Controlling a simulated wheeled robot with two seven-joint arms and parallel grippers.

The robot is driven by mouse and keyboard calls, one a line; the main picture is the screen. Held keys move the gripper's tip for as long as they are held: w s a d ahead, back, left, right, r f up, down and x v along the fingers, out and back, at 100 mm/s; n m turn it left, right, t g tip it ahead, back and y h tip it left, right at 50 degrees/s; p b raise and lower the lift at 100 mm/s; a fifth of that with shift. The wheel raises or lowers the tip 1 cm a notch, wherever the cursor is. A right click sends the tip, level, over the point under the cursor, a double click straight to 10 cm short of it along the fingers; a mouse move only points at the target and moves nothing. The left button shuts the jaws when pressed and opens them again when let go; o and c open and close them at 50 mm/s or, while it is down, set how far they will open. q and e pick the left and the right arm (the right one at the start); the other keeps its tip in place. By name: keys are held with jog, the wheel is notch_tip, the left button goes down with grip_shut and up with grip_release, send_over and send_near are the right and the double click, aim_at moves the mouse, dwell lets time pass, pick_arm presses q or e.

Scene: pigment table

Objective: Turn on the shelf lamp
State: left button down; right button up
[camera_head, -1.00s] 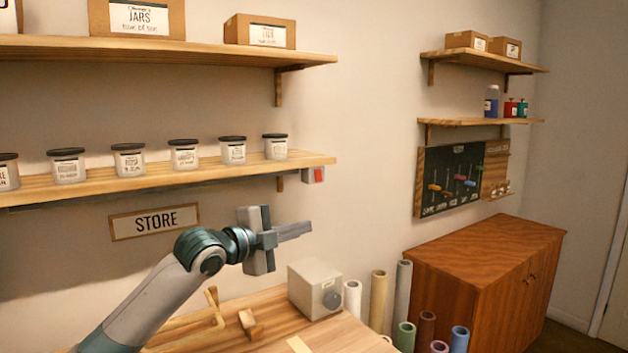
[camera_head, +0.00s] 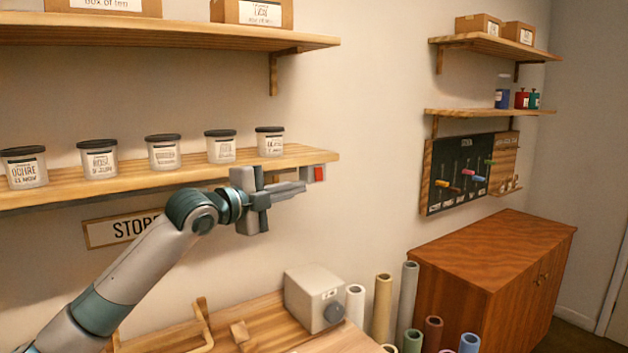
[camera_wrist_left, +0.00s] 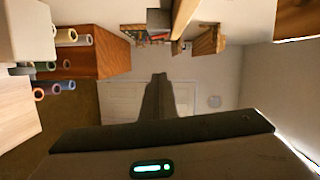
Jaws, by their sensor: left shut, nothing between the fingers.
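A small switch with a red face (camera_head: 319,173) is mounted at the right end of the lower left shelf (camera_head: 300,154). A dark strip runs along the underside of this shelf; I cannot tell whether it is lit. My left gripper (camera_head: 304,187) is shut and empty, its fingers pointing right. In the head view its tips appear just left of and slightly below the switch; I cannot tell whether they touch it. In the left wrist view the shut fingers (camera_wrist_left: 160,80) show dark, pointing up the picture. My right gripper is not in view.
Several lidded jars (camera_head: 164,152) stand on the lower shelf above my left arm. A STORE sign (camera_head: 110,232) hangs below it. A grey box (camera_head: 313,297) sits on the bench, with rolled tubes (camera_head: 382,305) beside it. A wooden cabinet (camera_head: 490,265) stands at right.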

aim_at(322, 180)
pick_arm(q)
jog(key=w+d+f+p, duration=0.1)
jog(key=w+d+p, duration=0.3)
jog(key=w+p, duration=0.3)
jog(key=w, duration=0.4)
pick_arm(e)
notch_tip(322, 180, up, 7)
pick_arm(q)
jog(key=shift+w, duration=0.1)
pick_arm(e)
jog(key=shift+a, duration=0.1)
